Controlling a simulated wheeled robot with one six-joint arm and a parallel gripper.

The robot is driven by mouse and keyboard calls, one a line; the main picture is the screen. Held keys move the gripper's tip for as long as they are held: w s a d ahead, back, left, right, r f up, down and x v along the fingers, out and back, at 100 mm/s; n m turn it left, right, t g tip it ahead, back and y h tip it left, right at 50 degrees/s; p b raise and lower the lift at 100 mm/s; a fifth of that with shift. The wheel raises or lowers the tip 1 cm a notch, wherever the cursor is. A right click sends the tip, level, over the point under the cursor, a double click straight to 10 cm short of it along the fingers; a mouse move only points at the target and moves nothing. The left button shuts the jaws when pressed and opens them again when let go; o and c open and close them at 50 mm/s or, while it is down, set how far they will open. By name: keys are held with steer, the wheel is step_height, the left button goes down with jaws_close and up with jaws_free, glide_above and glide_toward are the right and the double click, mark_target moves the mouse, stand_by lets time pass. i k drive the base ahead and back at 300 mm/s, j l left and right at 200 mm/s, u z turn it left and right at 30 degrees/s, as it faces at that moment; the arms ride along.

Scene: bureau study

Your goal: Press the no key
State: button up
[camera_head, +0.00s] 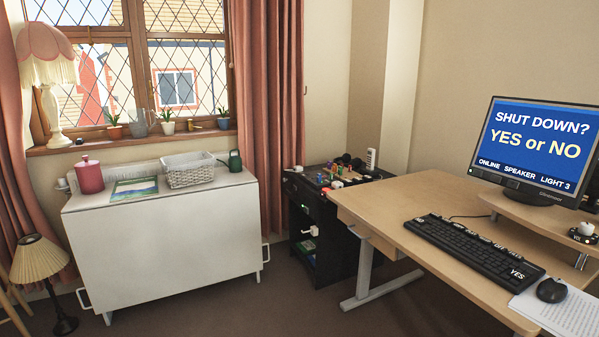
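A black keyboard (462,248) lies at a slant on the wooden desk (400,200) at the right. A key marked YES (517,273) shows at its near right end. Several other white key labels run along its far edge and left end, too small to read surely, so I cannot tell which key is the no key. The monitor (538,150) behind the keyboard shows a blue screen reading "SHUT DOWN? YES or NO", with "ONLINE SPEAKER LIGHT 3" below. My gripper is not in view.
A black mouse (551,290) and papers (562,313) lie right of the keyboard. The monitor stands on a wooden riser (535,211). A black cabinet (318,218) with small items stands left of the desk. A white cabinet (165,240) stands farther left. Brown floor between is clear.

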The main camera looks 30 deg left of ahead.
mark_target(418, 220)
steer(key=i+j+u, duration=0.5)
steer(key=i, duration=0.35)
steer(key=i+j+u, duration=0.25)
steer(key=i, duration=0.5)
steer(key=k+z, duration=0.2)
steer(key=z, duration=0.15)
steer(key=k+l+z, duration=0.1)
steer(key=k+z, duration=0.25)
steer(key=k+l+z, duration=0.1)
steer(key=z, duration=0.2)
